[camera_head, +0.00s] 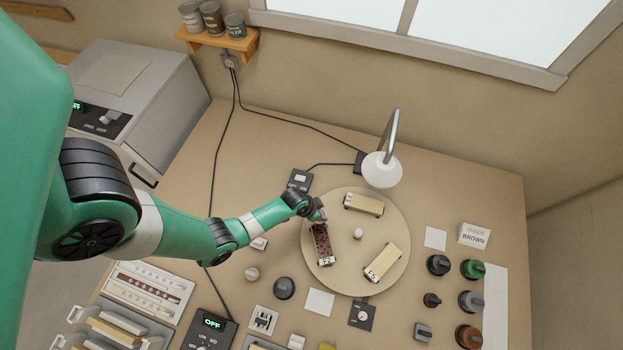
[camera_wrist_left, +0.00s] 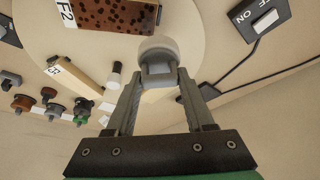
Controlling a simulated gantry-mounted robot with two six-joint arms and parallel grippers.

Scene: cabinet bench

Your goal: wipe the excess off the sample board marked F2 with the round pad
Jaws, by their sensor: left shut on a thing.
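In the head view this board (camera_head: 321,245) lies at the left side of the round turntable (camera_head: 341,283), label end toward the front. My left gripper (camera_head: 319,214) is at the board's far end. In the left wrist view my left gripper (camera_wrist_left: 156,78) is shut on the pale round pad (camera_wrist_left: 158,48). The pad is just beside the board's unlabelled end; I cannot tell whether they touch. My right gripper is in neither view.
Two plain boards, one at the back (camera_head: 364,204) and one at the right (camera_head: 382,262), share the turntable around a small centre knob (camera_head: 358,233). A lamp (camera_head: 381,170) stands behind it. Dark-handled tools (camera_head: 438,265) stand at the right. A switch box (camera_head: 300,180) lies behind the gripper.

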